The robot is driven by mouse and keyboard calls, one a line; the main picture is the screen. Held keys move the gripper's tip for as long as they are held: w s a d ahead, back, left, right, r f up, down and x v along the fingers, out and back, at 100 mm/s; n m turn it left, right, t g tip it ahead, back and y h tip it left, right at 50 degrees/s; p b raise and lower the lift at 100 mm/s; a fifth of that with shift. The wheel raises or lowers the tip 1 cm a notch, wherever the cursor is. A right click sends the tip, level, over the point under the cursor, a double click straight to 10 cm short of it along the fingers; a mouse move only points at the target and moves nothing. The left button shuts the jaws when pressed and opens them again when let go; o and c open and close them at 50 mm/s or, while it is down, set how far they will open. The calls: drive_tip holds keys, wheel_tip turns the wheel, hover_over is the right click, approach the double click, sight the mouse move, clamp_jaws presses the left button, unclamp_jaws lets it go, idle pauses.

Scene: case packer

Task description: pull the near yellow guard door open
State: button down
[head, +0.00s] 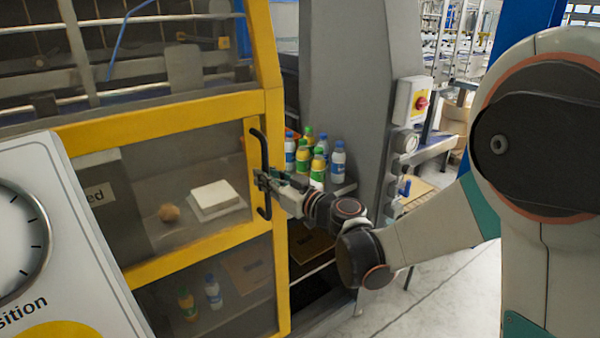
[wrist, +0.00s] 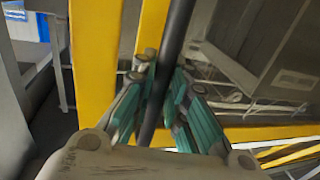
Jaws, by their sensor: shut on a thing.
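The near yellow guard door (head: 270,200) has a yellow frame with clear panels and a black vertical bar handle (head: 262,150) near its right edge. My gripper (head: 262,180) is shut on the handle at about its middle. In the wrist view the black handle (wrist: 176,45) runs between the fingers of my gripper (wrist: 160,85), with the yellow door frame (wrist: 150,30) behind it. A dark gap with bottles shows to the right of the door's edge, so the door appears to stand at least partly open. Its hinge side is hidden.
A dial panel (head: 60,230) blocks the lower left. Pale floor (head: 420,290) is clear at lower right.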

approach(137, 223)
drive_tip(key=w+a+r, duration=0.2)
drive_tip(key=a+r, duration=0.2)
drive_tip(key=shift+s+d+r, duration=0.15)
drive_tip(key=shift+d+r, duration=0.05)
drive_tip(key=shift+d, duration=0.05)
drive_tip(key=c, duration=1.6)
unclamp_jaws()
drive_tip(key=shift+d, duration=0.1)
drive_tip(key=w+d, duration=0.6)
drive_tip(key=d, duration=0.2)
drive_tip(key=w+d, duration=0.6)
drive_tip(key=d, duration=0.2)
drive_tip(key=w+d, duration=0.6)
drive_tip(key=d, duration=0.3)
drive_tip(key=shift+w, duration=0.25)
drive_tip(key=shift+a, duration=0.1)
